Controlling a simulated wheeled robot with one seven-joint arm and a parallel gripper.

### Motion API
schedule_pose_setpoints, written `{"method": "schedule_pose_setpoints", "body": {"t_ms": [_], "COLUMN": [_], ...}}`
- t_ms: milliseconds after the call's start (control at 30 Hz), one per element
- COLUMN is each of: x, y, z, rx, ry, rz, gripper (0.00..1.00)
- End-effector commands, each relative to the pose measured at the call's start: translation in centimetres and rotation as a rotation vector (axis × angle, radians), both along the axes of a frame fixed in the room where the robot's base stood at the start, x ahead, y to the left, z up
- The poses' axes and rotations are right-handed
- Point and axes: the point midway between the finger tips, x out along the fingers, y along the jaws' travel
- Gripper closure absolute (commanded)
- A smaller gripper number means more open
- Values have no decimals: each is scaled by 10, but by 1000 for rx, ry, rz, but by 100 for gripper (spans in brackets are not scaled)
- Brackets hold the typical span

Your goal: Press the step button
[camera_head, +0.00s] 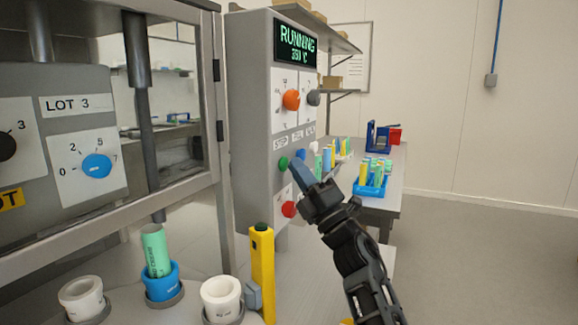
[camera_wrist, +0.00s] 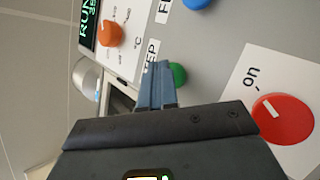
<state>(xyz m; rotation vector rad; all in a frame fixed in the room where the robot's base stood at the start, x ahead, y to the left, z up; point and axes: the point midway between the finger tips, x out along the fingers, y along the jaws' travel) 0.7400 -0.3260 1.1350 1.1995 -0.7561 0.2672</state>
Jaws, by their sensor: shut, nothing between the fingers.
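The green step button (camera_head: 283,163) sits under the STEP label on the grey control panel (camera_head: 255,120). It also shows in the wrist view (camera_wrist: 180,75), partly hidden behind my fingertips. My gripper (camera_head: 297,170) is shut and empty, with its blue fingertips just right of the green button in the head view. In the wrist view the fingertips (camera_wrist: 156,72) lie beside the button and below the STEP label (camera_wrist: 151,57). I cannot tell whether they touch the button. The display (camera_head: 296,42) reads RUNNING.
A blue button (camera_head: 300,154) is close right of the green one. A red knob (camera_head: 289,209) is below, and an orange dial (camera_head: 291,99) above. A yellow post (camera_head: 262,270) and cups (camera_head: 222,296) stand at the front. A blue tube rack (camera_head: 371,186) is behind.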

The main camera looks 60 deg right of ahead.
Motion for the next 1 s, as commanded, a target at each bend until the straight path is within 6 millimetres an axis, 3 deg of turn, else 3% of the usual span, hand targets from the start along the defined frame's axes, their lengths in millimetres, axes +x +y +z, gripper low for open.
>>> {"method": "schedule_pose_setpoints", "body": {"t_ms": [1000], "x": [-21], "y": [-3], "z": [0], "rx": [0], "ry": [0], "rz": [0], "gripper": [100]}}
